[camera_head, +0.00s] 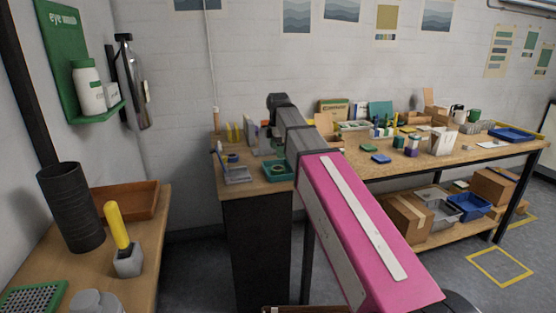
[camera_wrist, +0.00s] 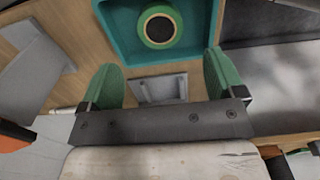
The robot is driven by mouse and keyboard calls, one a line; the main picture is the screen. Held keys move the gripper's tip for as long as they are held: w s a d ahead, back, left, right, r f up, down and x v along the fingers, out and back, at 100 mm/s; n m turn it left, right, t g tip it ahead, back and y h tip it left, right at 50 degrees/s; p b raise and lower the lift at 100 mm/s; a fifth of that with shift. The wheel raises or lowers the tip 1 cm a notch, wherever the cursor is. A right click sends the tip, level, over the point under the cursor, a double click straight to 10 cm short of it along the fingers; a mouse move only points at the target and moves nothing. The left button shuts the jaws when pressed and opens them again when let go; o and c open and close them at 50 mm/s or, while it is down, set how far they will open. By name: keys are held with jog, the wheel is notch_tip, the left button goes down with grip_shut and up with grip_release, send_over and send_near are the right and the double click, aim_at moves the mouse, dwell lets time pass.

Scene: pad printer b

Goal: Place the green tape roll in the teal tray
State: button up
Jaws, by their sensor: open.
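The green tape roll (camera_wrist: 178,30) lies flat inside the teal tray (camera_wrist: 118,38) in the wrist view, with its dark hole facing up. The tray with the roll (camera_head: 277,168) in it also shows in the head view, on the dark cabinet's wooden top, beside my arm. My gripper (camera_wrist: 163,77) is open, its two green fingertips wide apart with nothing held between them. The roll appears beyond the fingertips, not between them. In the head view my arm reaches over the cabinet, and my fingertips are hard to make out.
A grey tray (camera_head: 237,176) stands left of the teal tray on the cabinet top. A long workbench (camera_head: 420,160) with many small items runs to the right. A nearer bench at left carries a black cylinder (camera_head: 70,207) and a yellow-handled tool (camera_head: 117,228).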

jog(key=shift+r, duration=2.6)
